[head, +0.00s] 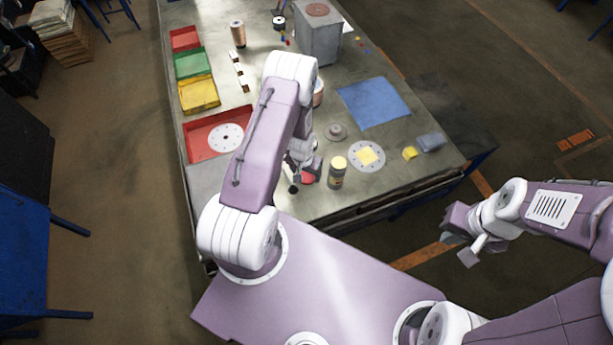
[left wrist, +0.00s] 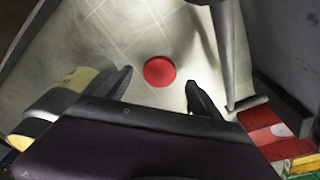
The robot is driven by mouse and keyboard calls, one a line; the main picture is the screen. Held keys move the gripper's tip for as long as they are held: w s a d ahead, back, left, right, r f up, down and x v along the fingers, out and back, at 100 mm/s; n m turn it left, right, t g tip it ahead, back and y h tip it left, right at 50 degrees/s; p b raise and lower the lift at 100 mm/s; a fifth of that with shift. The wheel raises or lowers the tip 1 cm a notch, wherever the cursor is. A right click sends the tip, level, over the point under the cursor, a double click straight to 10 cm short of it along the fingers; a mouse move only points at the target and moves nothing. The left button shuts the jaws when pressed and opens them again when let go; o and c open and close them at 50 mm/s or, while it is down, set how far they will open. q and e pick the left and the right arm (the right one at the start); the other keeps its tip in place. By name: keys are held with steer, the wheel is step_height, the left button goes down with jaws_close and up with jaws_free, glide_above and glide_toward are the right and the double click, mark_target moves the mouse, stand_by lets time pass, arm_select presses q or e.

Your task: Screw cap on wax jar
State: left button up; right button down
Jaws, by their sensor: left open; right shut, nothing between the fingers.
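A flat round red cap (left wrist: 160,71) lies on the metal table, between and beyond my left fingertips in the left wrist view. In the head view the cap (head: 308,178) is partly hidden by my left gripper (head: 304,175). My left gripper is open and empty, pointing down over the cap. The jar (head: 337,176), dark with a yellowish band and yellow top, stands upright just right of it. The jar (left wrist: 62,92) also shows at the left of the left wrist view, partly hidden by a finger. My right gripper (head: 459,248) is shut and empty, out over the floor.
A perforated disc (head: 378,151) with a yellow square lies behind the jar, beside a small grey flanged part (head: 336,132). A red tray (head: 197,150) is at left, a blue mat (head: 373,103) further back. The front right table edge is near the jar.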

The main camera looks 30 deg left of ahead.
mark_target(307, 177)
arm_select(q)
steer(key=shift+w+f, duration=0.2)
steer(key=shift+f, duration=0.5)
steer(key=shift+w+f, duration=0.15)
steer(key=shift+f, duration=0.55)
arm_select(e)
steer(key=shift+w+r, duration=0.15)
steer(key=shift+r, duration=0.3)
arm_select(q)
steer(key=shift+s, duration=0.1)
